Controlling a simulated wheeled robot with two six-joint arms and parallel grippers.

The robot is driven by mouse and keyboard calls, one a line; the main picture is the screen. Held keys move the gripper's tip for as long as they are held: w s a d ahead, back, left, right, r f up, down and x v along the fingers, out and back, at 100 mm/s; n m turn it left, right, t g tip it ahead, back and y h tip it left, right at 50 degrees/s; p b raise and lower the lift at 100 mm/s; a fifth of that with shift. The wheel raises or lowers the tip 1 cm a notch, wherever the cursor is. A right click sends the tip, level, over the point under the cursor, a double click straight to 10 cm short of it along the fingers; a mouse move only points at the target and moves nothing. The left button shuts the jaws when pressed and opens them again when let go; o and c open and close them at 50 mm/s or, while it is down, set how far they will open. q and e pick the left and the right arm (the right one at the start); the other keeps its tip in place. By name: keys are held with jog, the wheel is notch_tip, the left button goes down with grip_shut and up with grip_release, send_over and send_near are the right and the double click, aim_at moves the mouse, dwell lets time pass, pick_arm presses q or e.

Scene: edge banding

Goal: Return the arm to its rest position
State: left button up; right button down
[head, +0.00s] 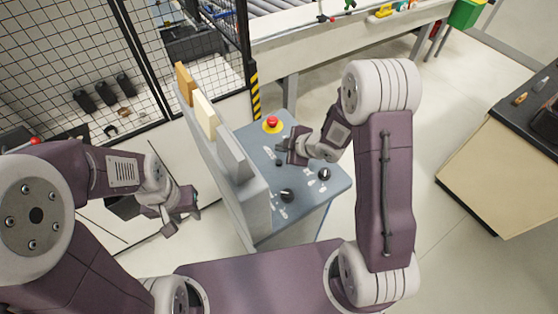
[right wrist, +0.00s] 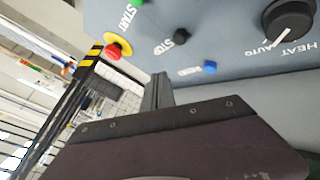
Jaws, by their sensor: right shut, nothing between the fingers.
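My right arm reaches in from the right in the head view. Its gripper (head: 284,152) is shut and empty over the grey-blue control panel (head: 252,126). In the right wrist view the shut fingers (right wrist: 160,88) point at the panel (right wrist: 215,40), near the STOP and RESET labels. I cannot tell whether they touch it. My left gripper (head: 184,213) hangs at the left of the console, apart from it, with its fingers seemingly spread and nothing visible between them.
The panel has a red emergency stop (head: 272,123) on yellow and black knobs (head: 325,174). Coloured panels stand along the console's back ridge (head: 225,150). A mesh fence (head: 70,50) is at upper left, a bench (head: 490,190) at right. Open floor lies between.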

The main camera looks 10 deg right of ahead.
dwell(0.4)
jog(key=shift+f, duration=0.15)
jog(key=s+d+m+h+b, duration=0.1)
jog(key=s+d+m+b, duration=0.1)
jog(key=m+b, duration=0.1)
jog(key=s+d+f+m+h+b, duration=0.1)
jog(key=s+d+m+h+b, duration=0.1)
jog(key=s+m+b, duration=0.1)
jog(key=s+d+f+m+h+b, duration=0.1)
jog(key=s+d+m+h+b, duration=0.1)
jog(key=m+b, duration=0.1)
jog(key=shift+s+d+g+b, duration=0.15)
jog(key=shift+d+g+b, duration=0.2)
jog(key=shift+b, duration=0.55)
jog(key=s+f+m+g, duration=0.3)
jog(key=s+m+g, duration=0.2)
jog(key=s, duration=0.8)
jog(key=shift+d+f+m+g+p, duration=0.15)
jog(key=shift+f+m+g+p, duration=0.2)
jog(key=shift+m, duration=0.75)
jog(key=shift+s, duration=0.15)
